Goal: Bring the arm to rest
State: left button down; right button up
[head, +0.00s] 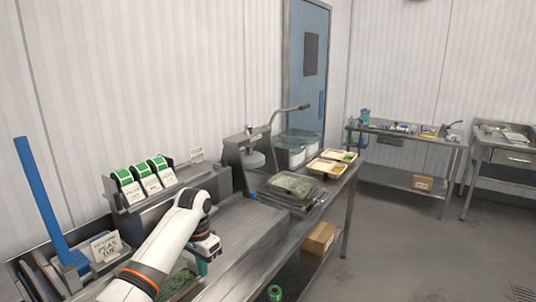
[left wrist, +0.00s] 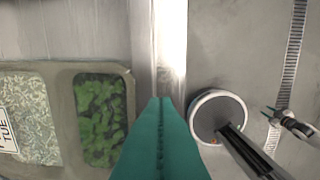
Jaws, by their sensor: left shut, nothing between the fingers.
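My left arm (head: 160,250) reaches in from the lower left over the steel counter (head: 240,232). My left gripper (head: 202,266) points down near the counter's front edge, with teal fingers. In the left wrist view the left gripper (left wrist: 161,100) has its fingers pressed together and empty. Below it lie the counter edge and, to the left, a pan of green pieces (left wrist: 101,118). My right gripper (left wrist: 270,112) shows small at the right of the left wrist view, over the floor. Its finger gap is too small to judge.
A pan of pale grains (left wrist: 32,105) sits beside the greens. A label dispenser (head: 140,185), a press (head: 250,155), a lidded tray (head: 293,185) and food trays (head: 326,167) stand along the counter. A blue post (head: 40,200) rises at left. The floor (head: 420,250) at right is clear.

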pick_arm(q)
jog(key=s+d+f+n+t+h, duration=0.1)
jog(key=s+d+f, duration=0.2)
jog(key=s+f, duration=1.45)
jog(key=s+a+r+n+t+y, duration=0.1)
jog(key=s+a+r+n, duration=0.15)
jog(key=s, duration=0.85)
jog(key=s+a+r+n+t, duration=0.1)
jog(key=s+a, duration=0.3)
jog(key=s, duration=0.8)
notch_tip(320, 180, down, 26)
jog(key=b, duration=0.2)
jog(key=s+a+f+g+b, duration=0.2)
jog(key=s+a+f, duration=0.1)
jog(key=s+f, duration=1.4)
notch_tip(320, 180, down, 3)
jog(key=shift+s+f, duration=0.15)
jog(key=shift+s, duration=0.1)
pick_arm(e)
jog(key=f, duration=0.3)
jog(key=s+f, duration=0.1)
jog(key=shift+a+f, duration=0.25)
jog(key=shift+f, duration=0.05)
